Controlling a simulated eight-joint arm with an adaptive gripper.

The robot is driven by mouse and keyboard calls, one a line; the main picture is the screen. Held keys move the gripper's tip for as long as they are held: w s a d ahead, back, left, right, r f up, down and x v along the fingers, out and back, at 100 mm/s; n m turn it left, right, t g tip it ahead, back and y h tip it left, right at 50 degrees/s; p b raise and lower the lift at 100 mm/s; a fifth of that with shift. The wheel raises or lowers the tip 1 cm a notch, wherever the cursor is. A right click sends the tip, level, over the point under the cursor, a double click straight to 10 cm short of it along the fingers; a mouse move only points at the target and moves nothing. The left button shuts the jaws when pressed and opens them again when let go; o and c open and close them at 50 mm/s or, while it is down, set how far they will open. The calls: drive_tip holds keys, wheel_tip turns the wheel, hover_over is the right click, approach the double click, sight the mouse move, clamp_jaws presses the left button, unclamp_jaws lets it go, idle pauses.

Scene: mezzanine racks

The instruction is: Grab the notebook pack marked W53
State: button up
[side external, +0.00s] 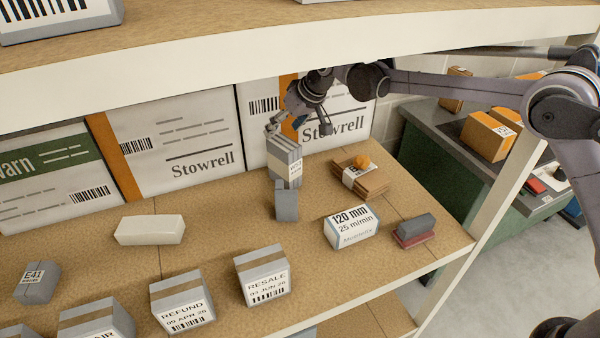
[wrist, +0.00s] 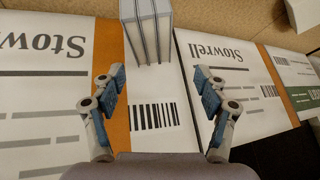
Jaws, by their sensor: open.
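The notebook pack (side external: 283,160) is a grey upright bundle with pale page edges on the middle shelf. A small label on its side appears to read W53. In the wrist view, the pack (wrist: 147,32) shows at the top centre, partly cut off by the frame edge. My gripper (side external: 287,125) is just above and behind the pack in the side view. In the wrist view, my gripper (wrist: 159,82) has its two fingers spread wide with nothing between them. The pack lies beyond the fingertips, apart from them.
A small grey block (side external: 287,205) stands close in front of the pack. Large Stowrell boxes (side external: 180,145) line the back. A brown bundle (side external: 361,180), a 120 mm box (side external: 351,228) and a white block (side external: 150,230) stand nearby. The upper shelf edge (side external: 200,85) hangs overhead.

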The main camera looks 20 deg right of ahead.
sight(281, 155)
drive_tip(key=shift+s+d+f+n+g+h, duration=0.1)
drive_tip(key=shift+s+f+n+g+h, duration=0.15)
drive_tip(key=shift+s+n+g+h, duration=0.4)
drive_tip(key=shift+d+f+h, duration=0.1)
drive_tip(key=shift+f+h, duration=0.05)
drive_tip(key=shift+h, duration=0.1)
drive_tip(key=shift+d+x, duration=0.15)
drive_tip(key=shift+x, duration=2.45)
drive_tip(key=shift+d+x, duration=0.1)
drive_tip(key=shift+x, duration=2.55)
clamp_jaws()
